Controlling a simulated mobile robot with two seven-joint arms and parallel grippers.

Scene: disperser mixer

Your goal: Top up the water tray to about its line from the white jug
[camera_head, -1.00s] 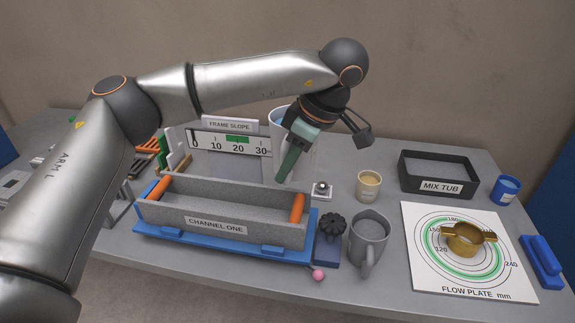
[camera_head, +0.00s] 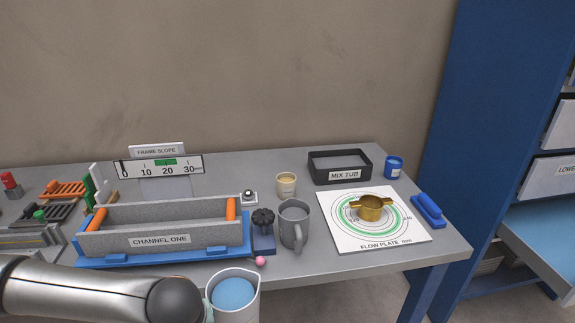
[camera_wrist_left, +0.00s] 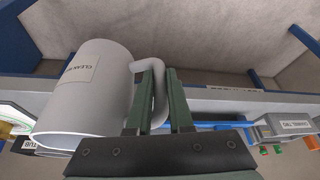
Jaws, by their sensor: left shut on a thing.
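The white jug (camera_head: 246,309) is at the bottom of the head view, in front of the table's front edge, with blue water (camera_head: 233,293) inside. It looks about upright. In the left wrist view the jug (camera_wrist_left: 100,100) has a partly readable label beginning "CLEAN". My left gripper (camera_wrist_left: 161,80) has its green fingers on either side of the jug's handle, shut on it. In the head view my arm mostly hides this gripper. A pulled-out shelf or tray with a light blue surface (camera_head: 548,232) is at the right; I cannot tell whether it is the water tray. My right gripper is not in view.
The table holds the grey channel (camera_head: 160,240), a grey mug (camera_head: 294,224), the black mix tub (camera_head: 340,166), the white flow plate (camera_head: 345,235) with a brass ring, and a blue brush-like block (camera_head: 428,211). A blue cabinet (camera_head: 490,110) stands at the right. The floor before the table looks clear.

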